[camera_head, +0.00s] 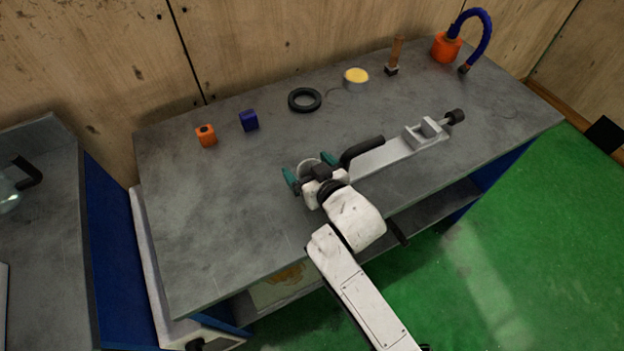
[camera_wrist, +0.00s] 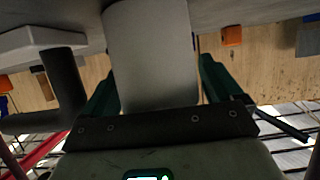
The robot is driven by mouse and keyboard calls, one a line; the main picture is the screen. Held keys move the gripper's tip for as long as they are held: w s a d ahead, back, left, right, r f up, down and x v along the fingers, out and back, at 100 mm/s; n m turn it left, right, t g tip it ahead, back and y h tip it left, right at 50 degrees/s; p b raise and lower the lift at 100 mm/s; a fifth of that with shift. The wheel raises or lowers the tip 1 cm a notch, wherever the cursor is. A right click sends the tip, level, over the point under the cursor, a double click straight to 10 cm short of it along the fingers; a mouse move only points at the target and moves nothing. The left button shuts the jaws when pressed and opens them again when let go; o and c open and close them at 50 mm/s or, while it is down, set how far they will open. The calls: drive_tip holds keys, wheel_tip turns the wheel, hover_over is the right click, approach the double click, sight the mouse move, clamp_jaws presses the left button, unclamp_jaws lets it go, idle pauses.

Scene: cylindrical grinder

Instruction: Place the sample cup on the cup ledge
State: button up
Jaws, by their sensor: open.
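A grey cylinder that looks like the sample cup (camera_head: 305,166) stands on the grey workbench near its front middle. It fills the centre of the wrist view (camera_wrist: 152,55). My gripper (camera_head: 310,170) is open, with one green finger on each side of the cup. In the wrist view, a narrow gap shows between the cup and the right finger; contact at the left finger cannot be told. My gripper hides part of the cup in the head view. I cannot make out which part is the cup ledge.
A grey vise-like tool (camera_head: 388,153) with a black handle (camera_head: 362,151) lies close right of my gripper. Behind are an orange block (camera_head: 206,135), a blue block (camera_head: 249,121), a black ring (camera_head: 304,99) and a yellow-topped tin (camera_head: 355,78). The bench's left part (camera_head: 205,220) is clear.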

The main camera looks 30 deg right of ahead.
drive_tip(key=shift+c, duration=0.2)
drive_tip(key=c, duration=1.1)
